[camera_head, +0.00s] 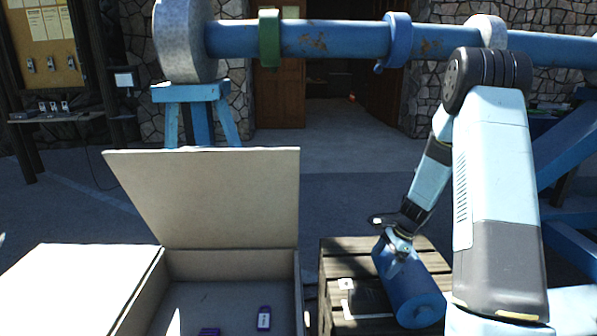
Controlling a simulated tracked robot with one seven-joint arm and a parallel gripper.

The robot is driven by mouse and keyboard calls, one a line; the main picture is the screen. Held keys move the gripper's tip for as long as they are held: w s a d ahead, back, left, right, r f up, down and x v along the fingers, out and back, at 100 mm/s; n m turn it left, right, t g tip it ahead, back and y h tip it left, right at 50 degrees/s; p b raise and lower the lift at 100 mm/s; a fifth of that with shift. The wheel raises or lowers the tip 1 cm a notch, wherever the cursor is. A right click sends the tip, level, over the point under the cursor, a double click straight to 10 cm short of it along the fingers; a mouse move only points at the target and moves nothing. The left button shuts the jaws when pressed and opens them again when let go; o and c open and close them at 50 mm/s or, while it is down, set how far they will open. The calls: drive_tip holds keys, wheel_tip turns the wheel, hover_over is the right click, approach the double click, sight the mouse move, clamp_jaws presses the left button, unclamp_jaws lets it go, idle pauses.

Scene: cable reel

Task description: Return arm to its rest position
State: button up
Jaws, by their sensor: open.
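My arm is light blue and dark grey and fills the right side of the view, bent down at its elbow. My gripper (397,258) points down at the far end of a blue cylinder (415,298) and is open. Its fingers overlap the cylinder in the picture; whether they touch it I cannot tell. The cylinder lies on its side on a wooden slatted crate (335,262), and my arm hides part of the crate's right side.
An open box (215,200) with small purple items (264,318) stands left of the crate. A large blue pipe (345,38) with green and blue rings crosses behind, on a blue stand (190,93). Blue beams (570,160) stand right of my arm. Paved ground is clear toward the doorway.

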drive_tip(key=s+a+r+n+t+h, duration=0.1)
drive_tip(key=s+a+r+n, duration=0.2)
drive_tip(key=r, duration=0.6)
drive_tip(key=s+a+r+n, duration=0.1)
drive_tip(key=s+r+n, duration=0.25)
drive_tip(key=r, duration=0.45)
drive_tip(key=s+a+r+n+t+h, duration=0.1)
drive_tip(key=s+a+r+n, duration=0.1)
drive_tip(key=s+r, duration=0.5)
drive_tip(key=s+a+r+n+t+h, duration=0.1)
drive_tip(key=s+r+n, duration=0.3)
drive_tip(key=s, duration=0.5)
drive_tip(key=s+r+n+t+h, duration=0.1)
drive_tip(key=s+r+n, duration=0.3)
drive_tip(key=s+r, duration=0.5)
drive_tip(key=shift+s+a+t, duration=0.15)
drive_tip(key=shift+a+t, duration=0.25)
drive_tip(key=shift+t, duration=0.3)
